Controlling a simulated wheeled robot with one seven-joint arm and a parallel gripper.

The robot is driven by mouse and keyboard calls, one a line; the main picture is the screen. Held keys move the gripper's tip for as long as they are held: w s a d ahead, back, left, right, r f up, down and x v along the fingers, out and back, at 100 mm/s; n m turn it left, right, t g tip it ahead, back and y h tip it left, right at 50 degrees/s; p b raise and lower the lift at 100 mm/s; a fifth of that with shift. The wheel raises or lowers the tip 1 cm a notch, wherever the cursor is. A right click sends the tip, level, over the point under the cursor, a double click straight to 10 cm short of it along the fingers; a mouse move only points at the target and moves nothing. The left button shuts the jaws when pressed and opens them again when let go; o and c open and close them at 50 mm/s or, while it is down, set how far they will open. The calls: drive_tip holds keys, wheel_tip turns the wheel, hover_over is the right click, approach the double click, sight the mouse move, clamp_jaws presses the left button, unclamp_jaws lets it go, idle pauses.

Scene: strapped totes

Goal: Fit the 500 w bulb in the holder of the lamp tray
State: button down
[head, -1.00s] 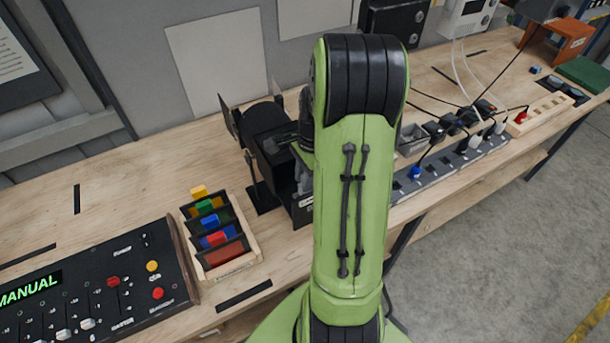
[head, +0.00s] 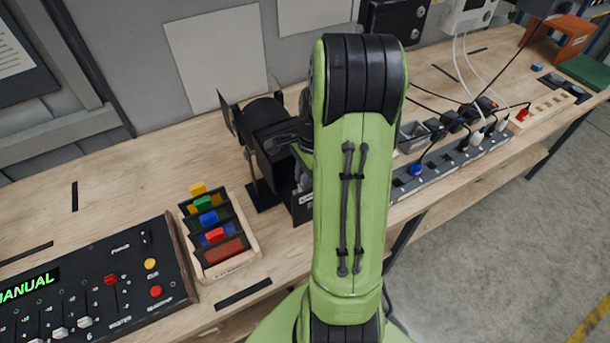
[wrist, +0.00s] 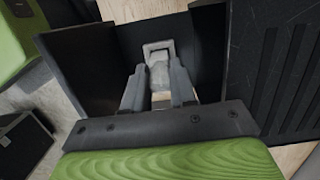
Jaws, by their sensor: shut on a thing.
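In the wrist view my gripper (wrist: 158,92) has its two grey fingers closed around a pale, frosted bulb (wrist: 160,76). The bulb's far end is at a light-grey, squared holder (wrist: 157,46) inside the black-walled lamp tray (wrist: 92,62). I cannot tell whether the bulb is seated in the holder or only touching it. In the head view the black lamp housing (head: 272,140) stands on the bench, partly behind my green arm. My arm hides most of the gripper and the bulb there.
A wooden rack of coloured filters (head: 222,245) stands left of the lamp. A black control desk (head: 85,285) is at the front left. A power strip with plugs (head: 440,168) and cables lies to the right. Bare bench lies behind the rack.

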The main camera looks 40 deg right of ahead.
drive_tip(key=shift+f, duration=0.3)
drive_tip(key=c, duration=0.8)
unclamp_jaws()
drive_tip(key=shift+r, duration=0.1)
drive_tip(key=r, duration=0.5)
drive_tip(key=d+r+p, duration=0.1)
drive_tip(key=r, duration=0.4)
drive_tip(key=d+r+p, duration=0.1)
drive_tip(key=r, duration=0.4)
drive_tip(key=shift+s+d+r, duration=0.15)
drive_tip(key=shift+s+r, duration=0.1)
drive_tip(key=shift+s, duration=0.1)
